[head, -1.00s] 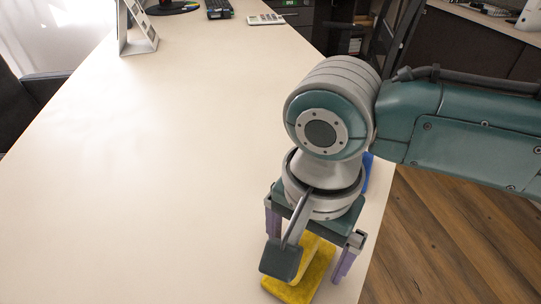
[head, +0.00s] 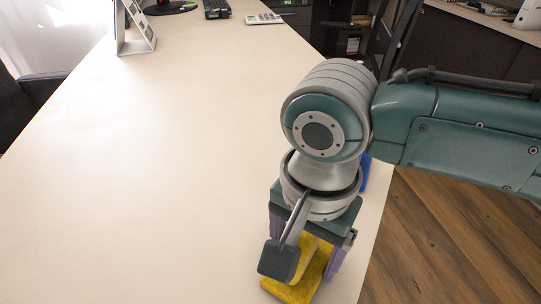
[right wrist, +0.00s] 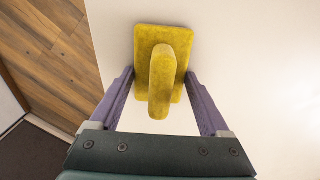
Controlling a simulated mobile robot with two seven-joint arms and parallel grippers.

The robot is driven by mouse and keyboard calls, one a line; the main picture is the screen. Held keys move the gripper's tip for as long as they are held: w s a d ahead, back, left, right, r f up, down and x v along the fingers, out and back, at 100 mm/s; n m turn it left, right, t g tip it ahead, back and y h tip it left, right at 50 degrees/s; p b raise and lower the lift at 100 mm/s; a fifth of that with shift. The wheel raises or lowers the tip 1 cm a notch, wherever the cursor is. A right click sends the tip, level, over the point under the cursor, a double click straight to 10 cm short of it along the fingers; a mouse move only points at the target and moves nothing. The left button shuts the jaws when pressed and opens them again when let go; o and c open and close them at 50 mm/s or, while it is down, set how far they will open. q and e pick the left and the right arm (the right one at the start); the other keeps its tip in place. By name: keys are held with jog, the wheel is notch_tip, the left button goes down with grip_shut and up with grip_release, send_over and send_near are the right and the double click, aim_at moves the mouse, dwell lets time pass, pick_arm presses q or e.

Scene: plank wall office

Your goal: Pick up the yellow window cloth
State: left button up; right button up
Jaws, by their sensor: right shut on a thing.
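The yellow window cloth (head: 318,270) lies on the pale table near its right edge, below my right gripper. In the right wrist view the cloth (right wrist: 145,38) is a flat yellow piece with a thicker raised ridge along its middle. My right gripper (head: 303,262) points down over it, and its purple fingers stand on either side of the cloth, shut on it. In the right wrist view the gripper's fingertips (right wrist: 160,74) meet the sides of the cloth. Part of the cloth is hidden by the gripper in the head view. My left gripper is not in view.
A blue thing (head: 365,172) shows partly behind my right gripper at the table's right edge. The pale table (head: 150,180) is clear to the left.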

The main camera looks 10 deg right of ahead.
aim_at(307, 239)
jog(key=shift+r+p, duration=0.3)
jog(key=shift+r, duration=0.25)
notch_tip(307, 239, up, 19)
jog(key=p, duration=0.6)
